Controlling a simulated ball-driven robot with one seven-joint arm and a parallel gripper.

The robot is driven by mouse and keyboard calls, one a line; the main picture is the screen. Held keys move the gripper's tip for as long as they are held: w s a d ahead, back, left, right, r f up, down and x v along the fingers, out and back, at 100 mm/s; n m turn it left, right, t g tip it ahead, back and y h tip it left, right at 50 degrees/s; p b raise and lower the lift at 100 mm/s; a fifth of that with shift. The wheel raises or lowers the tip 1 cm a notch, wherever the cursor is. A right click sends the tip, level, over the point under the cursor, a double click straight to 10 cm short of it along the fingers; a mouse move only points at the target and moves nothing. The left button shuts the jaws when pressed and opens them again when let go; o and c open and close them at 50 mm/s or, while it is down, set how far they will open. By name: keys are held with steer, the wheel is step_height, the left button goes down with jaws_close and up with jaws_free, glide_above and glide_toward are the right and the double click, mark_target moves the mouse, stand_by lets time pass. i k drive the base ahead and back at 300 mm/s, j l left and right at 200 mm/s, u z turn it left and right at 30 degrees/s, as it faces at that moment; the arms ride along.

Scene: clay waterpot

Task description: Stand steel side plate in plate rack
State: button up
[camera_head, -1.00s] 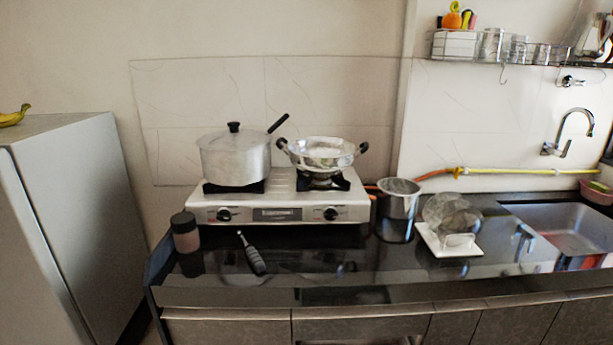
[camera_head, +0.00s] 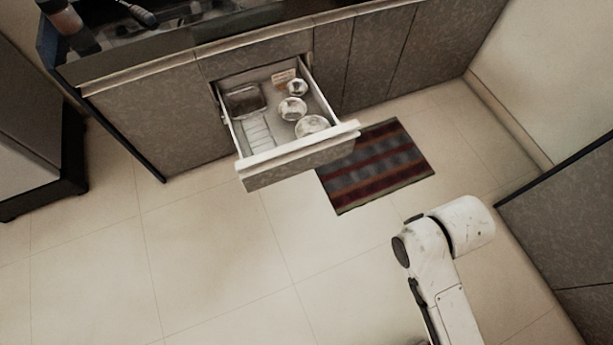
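An open drawer (camera_head: 300,155) juts out from under the counter. Inside it, several round, shiny steel dishes (camera_head: 311,125) lie along the right side; I cannot tell whether one is the side plate. A pale slatted piece (camera_head: 258,133) lies at the front left of the drawer; I cannot tell whether it is a plate rack. A rectangular steel tray (camera_head: 244,100) lies behind it. My white arm shows at the lower right, apart from the drawer. My gripper is out of view.
A striped mat (camera_head: 377,165) lies on the floor right of the drawer. Closed cabinet fronts (camera_head: 385,60) run along the counter. A dark cabinet (camera_head: 565,220) stands at the right and a grey one (camera_head: 25,130) at the left. The tiled floor before the drawer is clear.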

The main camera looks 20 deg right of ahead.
mark_target(270, 151)
steer(key=i+l, duration=0.25)
steer(key=l, duration=0.2)
steer(key=i+l, duration=0.55)
steer(key=l, duration=0.3)
steer(key=i+l, duration=0.3)
steer(key=k+l+u, duration=0.5)
steer(key=u, duration=0.15)
steer(key=k+l+u, duration=0.1)
steer(key=k+u, duration=0.25)
steer(key=i+j+z, duration=0.1)
steer(key=i+z, duration=0.25)
steer(key=i+j+z, duration=0.15)
steer(key=z, duration=0.15)
steer(key=i+j+z, duration=0.35)
steer(key=l, duration=0.1)
